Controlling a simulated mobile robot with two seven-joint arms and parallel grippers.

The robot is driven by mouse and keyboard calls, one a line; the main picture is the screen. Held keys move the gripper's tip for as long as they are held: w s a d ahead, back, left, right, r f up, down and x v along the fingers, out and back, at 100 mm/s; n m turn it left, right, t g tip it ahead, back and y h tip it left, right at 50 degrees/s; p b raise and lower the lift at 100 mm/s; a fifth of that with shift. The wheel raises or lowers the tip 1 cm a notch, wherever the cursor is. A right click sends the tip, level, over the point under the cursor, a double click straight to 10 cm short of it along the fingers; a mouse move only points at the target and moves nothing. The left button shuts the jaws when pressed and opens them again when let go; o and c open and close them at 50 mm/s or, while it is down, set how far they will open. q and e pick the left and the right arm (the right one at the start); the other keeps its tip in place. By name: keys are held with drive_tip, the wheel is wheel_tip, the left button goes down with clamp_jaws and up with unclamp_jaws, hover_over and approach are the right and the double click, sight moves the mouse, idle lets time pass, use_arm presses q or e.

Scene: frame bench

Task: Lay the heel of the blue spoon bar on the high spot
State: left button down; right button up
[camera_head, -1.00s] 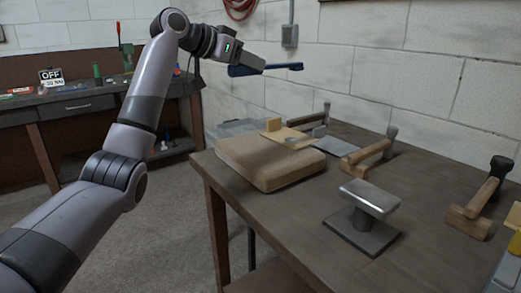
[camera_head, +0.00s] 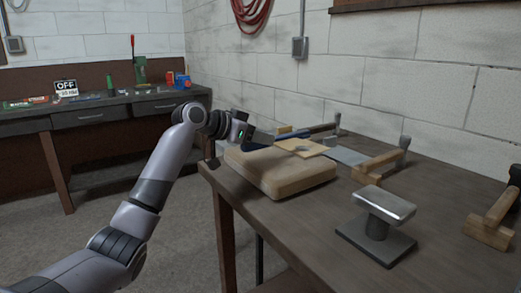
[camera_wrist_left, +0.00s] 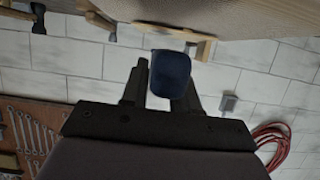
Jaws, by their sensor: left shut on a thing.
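My left gripper (camera_head: 246,136) is shut on the blue spoon bar (camera_head: 263,138), whose far end reaches right, just above or beyond a tan panel. In the left wrist view the bar's blue end (camera_wrist_left: 170,73) sits between the fingers. The tan panel (camera_head: 290,143) lies on a thick brown pad (camera_head: 277,176) at the bench's left edge, with a small greyish patch on it. I cannot tell whether that patch is the high spot, or whether the bar touches the panel. My right gripper is not in view.
A metal post anvil (camera_head: 386,203) stands on the bench (camera_head: 305,222) to the right of the pad. A block wall (camera_head: 390,90) closes off the back. The bench front is clear.

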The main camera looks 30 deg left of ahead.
sight(252, 147)
use_arm(q)
drive_tip(key=shift+f, duration=1.45)
drive_tip(key=shift+f, duration=0.1)
drive_tip(key=c, duration=0.8)
unclamp_jaws()
drive_tip(key=shift+f, duration=0.1)
drive_tip(key=shift+c, duration=0.2)
drive_tip(key=shift+s+r, duration=0.1)
drive_tip(key=shift+r, duration=0.1)
drive_tip(key=v, duration=1.2)
drive_tip(key=shift+b, duration=0.45)
drive_tip(key=shift+a, duration=0.1)
